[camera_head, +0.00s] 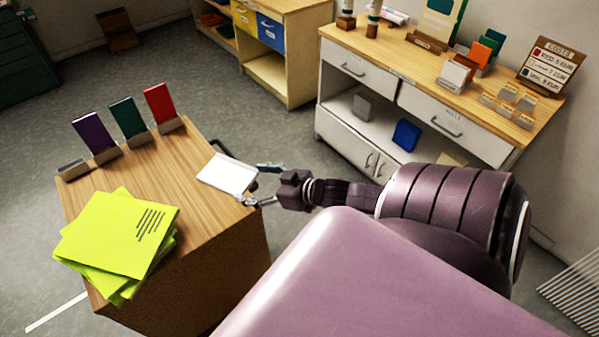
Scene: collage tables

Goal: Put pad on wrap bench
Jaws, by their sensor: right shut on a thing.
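A white pad (226,174) is at the right edge of the wooden-topped table (185,160) on the left. My right gripper (250,185) reaches in from the right and is shut on the pad's right side. The pad looks roughly flat, over the table's edge. I cannot tell whether it touches the top or is held just above it. My left gripper is not in view. No label in view tells which surface is the wrap bench.
Lime-green sheets (117,236) lie stacked on the table's front left. Purple (93,132), green (127,117) and red (159,103) cards stand in holders along its back. The tabletop's middle is clear. A white-drawered counter (440,80) with small displays stands at back right.

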